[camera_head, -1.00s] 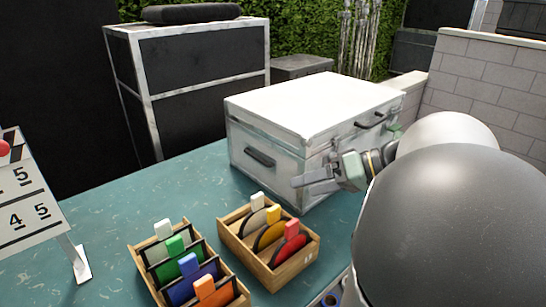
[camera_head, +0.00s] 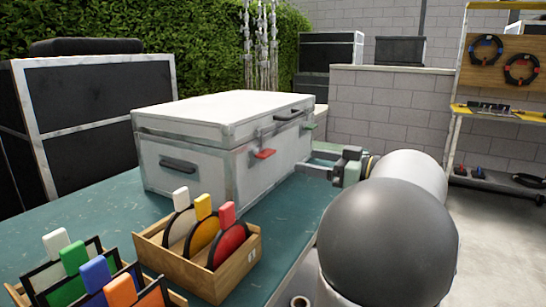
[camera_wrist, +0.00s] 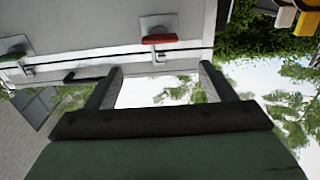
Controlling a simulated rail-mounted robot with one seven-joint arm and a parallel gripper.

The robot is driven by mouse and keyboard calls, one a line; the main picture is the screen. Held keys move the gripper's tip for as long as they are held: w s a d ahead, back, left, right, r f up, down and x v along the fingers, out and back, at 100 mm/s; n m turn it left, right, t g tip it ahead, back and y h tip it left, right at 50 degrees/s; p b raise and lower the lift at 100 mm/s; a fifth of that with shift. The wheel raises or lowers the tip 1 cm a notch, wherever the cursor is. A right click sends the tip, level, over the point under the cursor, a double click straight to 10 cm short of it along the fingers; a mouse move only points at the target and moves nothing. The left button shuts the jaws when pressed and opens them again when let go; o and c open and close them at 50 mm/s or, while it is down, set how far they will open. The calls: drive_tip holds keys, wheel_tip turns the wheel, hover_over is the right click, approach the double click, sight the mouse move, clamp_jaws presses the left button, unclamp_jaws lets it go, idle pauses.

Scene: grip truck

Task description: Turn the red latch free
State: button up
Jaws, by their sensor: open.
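The red latch (camera_head: 264,154) is on the front face of the white case (camera_head: 208,108), near its left front corner and just under the lid seam. It also shows in the wrist view (camera_wrist: 160,39), above and between my fingers, apart from them. A green latch (camera_head: 309,126) is farther along the same face, and it shows at the left of the wrist view (camera_wrist: 14,48). My gripper (camera_head: 325,162) is open and empty, in front of the case and to the right of the red latch. In the wrist view my open fingers (camera_wrist: 160,85) point toward the case face.
The case stands on a teal table (camera_head: 90,205). A wooden box of coloured discs (camera_head: 240,262) and another of coloured cards (camera_head: 172,296) stand in front. A black handle (camera_head: 288,115) is between the latches. A shelf (camera_head: 500,105) stands far right.

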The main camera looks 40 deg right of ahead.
sight(271, 153)
drive_tip(key=x, duration=1.1)
drive_tip(key=c, duration=1)
